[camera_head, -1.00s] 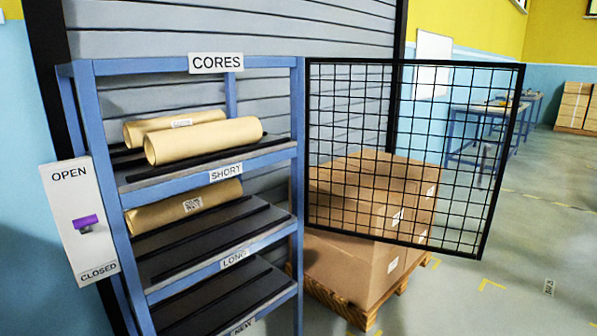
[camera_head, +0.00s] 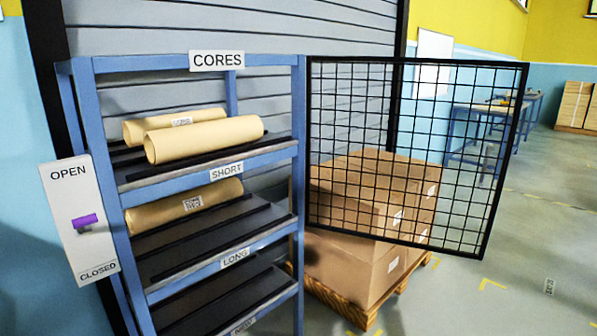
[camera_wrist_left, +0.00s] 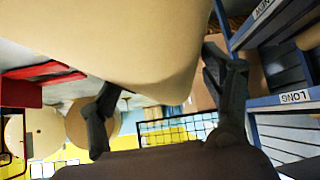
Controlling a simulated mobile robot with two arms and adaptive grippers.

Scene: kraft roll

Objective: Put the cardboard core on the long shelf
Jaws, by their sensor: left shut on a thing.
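My left gripper (camera_wrist_left: 165,110) is shut on a wide tan cardboard core (camera_wrist_left: 140,40), which fills the upper middle of the left wrist view. Neither this gripper nor the held core shows in the head view. The long shelf (camera_head: 220,232), labelled LONG, is the middle level of the blue rack. One tan core (camera_head: 185,206) lies toward its back, and its front part is bare. In the left wrist view, the LONG label (camera_wrist_left: 293,97) is at the right, apart from the held core. My right gripper is not in view.
Two cores (camera_head: 205,139) lie on the SHORT shelf above. A lower shelf (camera_head: 230,298) looks empty. Rack posts (camera_head: 298,200) bound the opening. A black mesh door (camera_head: 415,150) stands to the right, before stacked boxes (camera_head: 340,262). An OPEN/CLOSED panel (camera_head: 72,190) with a purple handle is left.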

